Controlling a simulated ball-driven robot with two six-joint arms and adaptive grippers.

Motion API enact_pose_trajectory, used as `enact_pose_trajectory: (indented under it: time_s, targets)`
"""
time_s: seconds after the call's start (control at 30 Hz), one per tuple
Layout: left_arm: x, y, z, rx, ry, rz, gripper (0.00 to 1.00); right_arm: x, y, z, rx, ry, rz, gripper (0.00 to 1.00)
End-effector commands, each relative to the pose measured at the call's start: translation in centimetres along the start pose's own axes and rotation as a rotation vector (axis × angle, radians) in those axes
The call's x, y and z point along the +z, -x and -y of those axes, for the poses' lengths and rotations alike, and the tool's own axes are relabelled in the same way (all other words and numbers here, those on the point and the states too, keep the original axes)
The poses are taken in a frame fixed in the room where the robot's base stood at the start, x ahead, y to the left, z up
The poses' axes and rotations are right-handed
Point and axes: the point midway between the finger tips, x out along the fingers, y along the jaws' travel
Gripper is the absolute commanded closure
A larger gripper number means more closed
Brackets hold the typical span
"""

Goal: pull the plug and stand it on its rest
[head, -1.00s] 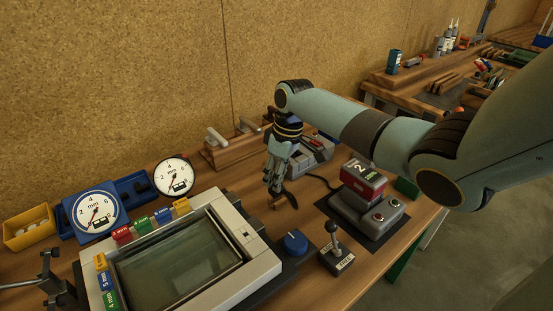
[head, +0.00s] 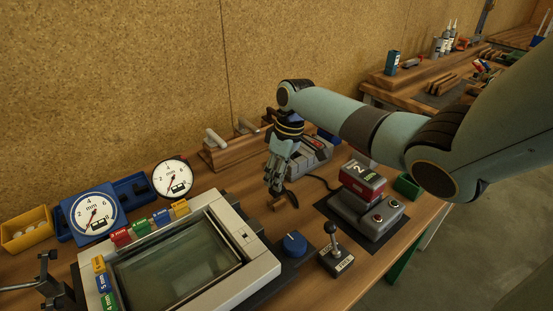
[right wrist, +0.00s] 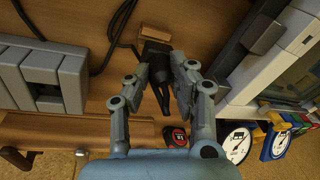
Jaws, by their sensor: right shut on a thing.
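My right gripper (head: 276,188) points down over the bench, in front of a grey ribbed block (head: 310,155). In the right wrist view its two fingers (right wrist: 160,88) are closed on a dark plug (right wrist: 155,62), one on each side. A small light wooden block (right wrist: 157,33) is at the plug's far end in that view. It also shows just below the fingertips in the head view (head: 280,204). I cannot tell whether plug and block touch. The ribbed block (right wrist: 45,80) is left of the plug in the wrist view, apart from it. My left gripper is not in view.
A black cable (right wrist: 119,40) loops between the ribbed block and plug. A grey button box (head: 365,214) on a dark mat and a lever (head: 333,238) stand to the right. A framed glass panel (head: 180,258) and dial gauges (head: 173,178) lie to the left.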

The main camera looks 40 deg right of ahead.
Motion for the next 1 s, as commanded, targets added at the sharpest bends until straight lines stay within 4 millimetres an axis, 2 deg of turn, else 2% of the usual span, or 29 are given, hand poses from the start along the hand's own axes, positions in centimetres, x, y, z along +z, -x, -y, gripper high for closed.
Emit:
enact_pose_trajectory:
  time_s: [0.33,1.0]
  targets:
    - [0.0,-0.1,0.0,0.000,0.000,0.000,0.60,0.0,-0.1,0.0,0.000,0.000,-0.001,1.00]
    - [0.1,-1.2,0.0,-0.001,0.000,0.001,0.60,0.1,-1.8,-0.3,0.000,0.000,-0.002,1.00]
